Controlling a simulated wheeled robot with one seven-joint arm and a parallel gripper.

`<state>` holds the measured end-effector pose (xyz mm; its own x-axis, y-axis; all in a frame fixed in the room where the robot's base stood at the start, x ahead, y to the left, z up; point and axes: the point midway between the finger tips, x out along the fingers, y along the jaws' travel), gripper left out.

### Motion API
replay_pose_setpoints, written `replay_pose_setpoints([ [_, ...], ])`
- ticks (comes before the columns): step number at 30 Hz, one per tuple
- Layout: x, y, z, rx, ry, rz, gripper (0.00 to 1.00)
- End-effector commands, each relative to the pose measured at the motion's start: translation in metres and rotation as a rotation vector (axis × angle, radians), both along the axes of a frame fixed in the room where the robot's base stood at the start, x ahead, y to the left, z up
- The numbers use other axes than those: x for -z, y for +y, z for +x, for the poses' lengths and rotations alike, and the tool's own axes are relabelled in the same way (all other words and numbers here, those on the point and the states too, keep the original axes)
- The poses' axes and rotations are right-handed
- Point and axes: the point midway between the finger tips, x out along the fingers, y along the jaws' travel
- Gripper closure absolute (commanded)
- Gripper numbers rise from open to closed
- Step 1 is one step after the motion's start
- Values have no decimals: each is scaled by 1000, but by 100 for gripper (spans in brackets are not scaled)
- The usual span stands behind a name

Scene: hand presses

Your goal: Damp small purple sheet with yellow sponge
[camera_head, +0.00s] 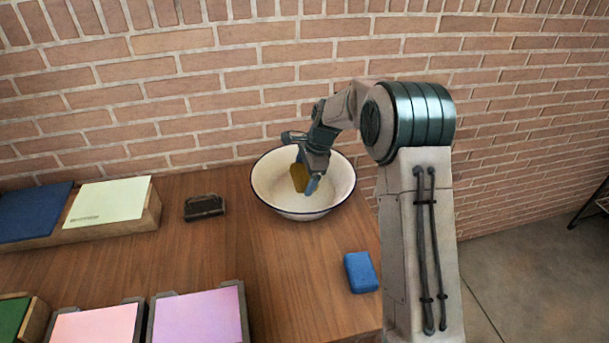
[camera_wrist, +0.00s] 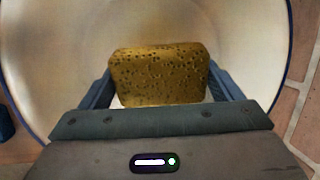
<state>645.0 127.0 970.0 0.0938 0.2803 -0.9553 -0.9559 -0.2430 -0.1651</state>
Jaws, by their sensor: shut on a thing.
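The yellow sponge (camera_head: 299,177) is held between the fingers of my gripper (camera_head: 306,182), over or inside the white basin (camera_head: 340,190). In the wrist view the sponge (camera_wrist: 160,75) is dark yellow and pitted, with a finger against each side, and my gripper (camera_wrist: 160,92) is shut on it. The basin's pale inside (camera_wrist: 50,60) surrounds it there. I cannot tell whether the sponge touches the basin's bottom. A light purple sheet (camera_head: 199,316) lies in a dark-cornered holder at the table's front, cut off by the lower picture edge.
A blue sponge (camera_head: 360,272) lies right of centre near the table's right edge. A dark brush-like block (camera_head: 204,207) lies left of the basin. Pink (camera_head: 98,326), green (camera_head: 12,318), pale green (camera_head: 108,201) and blue (camera_head: 34,211) sheets lie at left. A brick wall stands behind.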

Motion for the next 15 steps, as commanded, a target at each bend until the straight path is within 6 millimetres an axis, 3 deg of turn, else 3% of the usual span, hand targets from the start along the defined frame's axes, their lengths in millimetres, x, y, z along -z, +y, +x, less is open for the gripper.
replay_pose_setpoints([
  [7, -6, 0, 0, 0, -1, 0, 33],
  [15, -29, 0, 0, 0, -2, 0, 33],
])
